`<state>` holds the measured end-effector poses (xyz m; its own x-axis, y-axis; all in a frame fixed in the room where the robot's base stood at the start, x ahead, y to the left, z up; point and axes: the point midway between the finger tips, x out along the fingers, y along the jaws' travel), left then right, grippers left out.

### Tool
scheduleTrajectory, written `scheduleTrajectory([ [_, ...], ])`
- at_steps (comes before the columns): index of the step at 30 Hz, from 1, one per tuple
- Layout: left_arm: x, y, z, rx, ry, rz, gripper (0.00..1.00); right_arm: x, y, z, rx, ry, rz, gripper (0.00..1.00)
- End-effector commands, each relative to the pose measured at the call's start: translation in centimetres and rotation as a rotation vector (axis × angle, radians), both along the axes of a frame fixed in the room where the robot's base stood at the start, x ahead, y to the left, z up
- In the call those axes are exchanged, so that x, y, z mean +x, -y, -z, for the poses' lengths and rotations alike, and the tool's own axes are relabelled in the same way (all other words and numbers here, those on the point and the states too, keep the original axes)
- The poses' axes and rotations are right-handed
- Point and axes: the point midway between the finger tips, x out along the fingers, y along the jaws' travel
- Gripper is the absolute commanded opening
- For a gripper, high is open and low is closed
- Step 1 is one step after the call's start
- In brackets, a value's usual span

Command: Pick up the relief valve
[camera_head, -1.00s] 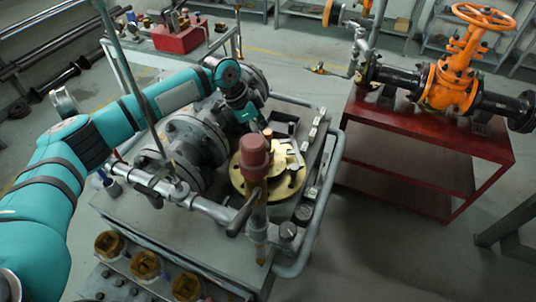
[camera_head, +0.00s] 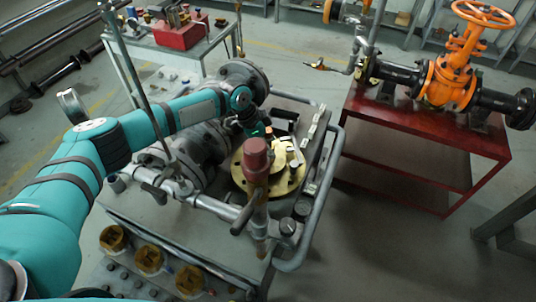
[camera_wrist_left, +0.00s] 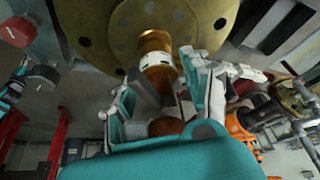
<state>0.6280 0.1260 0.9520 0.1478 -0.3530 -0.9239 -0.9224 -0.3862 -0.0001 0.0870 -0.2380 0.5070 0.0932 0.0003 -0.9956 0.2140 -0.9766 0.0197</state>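The relief valve, a brass-coloured upright body with a pale band (camera_wrist_left: 157,58), stands in front of a brass flange (camera_wrist_left: 80,30) in the left wrist view. A reddish-brown rounded part shows below it between the fingers. My left gripper (camera_wrist_left: 165,85) has one finger on each side of the valve. The fingers look spread, and firm contact cannot be made out. In the head view my left gripper (camera_head: 272,140) is over the brass flange (camera_head: 262,182) on the cart. There the valve is mostly hidden by the gripper and a red-capped pipe fitting. My right gripper is out of view.
The red-capped fitting (camera_head: 257,155) rises close in front of the flange. Grey flanged pipework (camera_head: 200,145) lies to its left, and a cart handrail (camera_head: 335,170) to its right. A red table (camera_head: 420,130) carries an orange gate valve (camera_head: 450,75). Clear floor separates table and cart.

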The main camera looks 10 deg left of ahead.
Motion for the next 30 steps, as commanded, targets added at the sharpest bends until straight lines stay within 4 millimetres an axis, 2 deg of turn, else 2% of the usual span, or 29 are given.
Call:
scheduleTrajectory([
  [2,0.0,0.0,0.0,0.0,0.0,0.0,0.36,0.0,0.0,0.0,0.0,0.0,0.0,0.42],
  [10,0.0,0.0,-0.1,0.0,0.0,0.0,0.01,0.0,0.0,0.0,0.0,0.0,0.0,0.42],
  [23,0.1,0.0,-0.4,-0.003,0.004,0.0,0.0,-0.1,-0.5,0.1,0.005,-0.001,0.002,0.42],
  [26,0.2,0.1,-1.3,-0.004,0.006,0.001,0.0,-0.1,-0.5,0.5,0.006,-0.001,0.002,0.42],
  [30,0.2,0.1,-3.7,-0.004,0.008,0.003,0.0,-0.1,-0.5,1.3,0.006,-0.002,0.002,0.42],
])
